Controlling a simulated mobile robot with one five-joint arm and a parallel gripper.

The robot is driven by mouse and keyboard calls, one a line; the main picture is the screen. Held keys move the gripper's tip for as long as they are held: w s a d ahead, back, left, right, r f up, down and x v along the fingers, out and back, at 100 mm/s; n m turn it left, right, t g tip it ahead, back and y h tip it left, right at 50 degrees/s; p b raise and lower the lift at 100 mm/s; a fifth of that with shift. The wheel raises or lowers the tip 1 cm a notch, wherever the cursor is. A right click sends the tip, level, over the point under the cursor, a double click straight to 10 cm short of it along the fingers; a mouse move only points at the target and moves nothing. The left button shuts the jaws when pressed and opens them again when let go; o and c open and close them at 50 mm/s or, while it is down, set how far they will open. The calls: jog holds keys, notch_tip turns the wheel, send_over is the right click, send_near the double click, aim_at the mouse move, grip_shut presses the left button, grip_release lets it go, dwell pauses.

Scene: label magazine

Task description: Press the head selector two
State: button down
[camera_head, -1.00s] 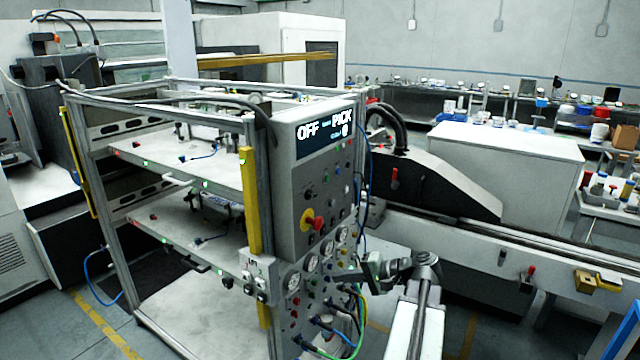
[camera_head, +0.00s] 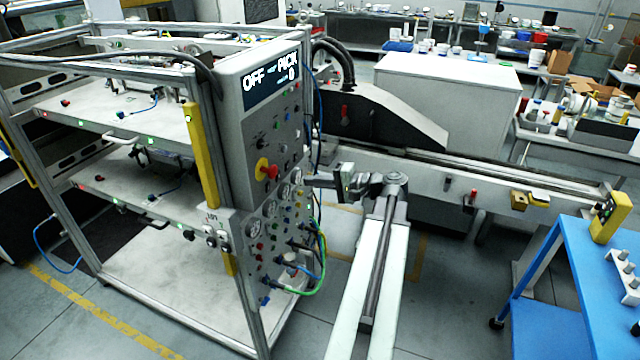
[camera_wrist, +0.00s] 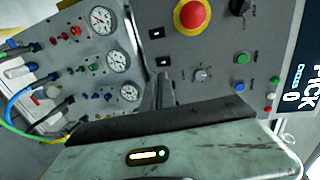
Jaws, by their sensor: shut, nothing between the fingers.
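The control panel (camera_head: 262,130) stands upright at the front of the metal rack, with a lit display (camera_head: 270,75) reading OFF, PICK and 0. Below the display are small buttons and knobs; their labels are too small to read, so I cannot tell which is head selector two. The wrist view shows the panel turned sideways: a red emergency stop (camera_wrist: 192,15), a grey rotary knob (camera_wrist: 200,75), a green button (camera_wrist: 241,58) and a blue button (camera_wrist: 239,86). My gripper (camera_head: 318,181) is shut and empty, beside the panel at about emergency-stop height. Its narrow fingers (camera_wrist: 163,90) point at the panel; contact is unclear.
Pressure gauges (camera_wrist: 119,61) and coloured hoses (camera_wrist: 20,105) sit on the lower panel near my gripper. A long conveyor rail (camera_head: 450,168) runs behind my arm. A blue table (camera_head: 590,270) stands at the right.

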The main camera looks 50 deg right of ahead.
aim_at(279, 175)
jog(key=x, duration=0.5)
jog(key=r+x, duration=0.1)
jog(key=x, duration=0.1)
jog(key=shift+w+a, duration=0.15)
jog(key=shift+w, duration=0.35)
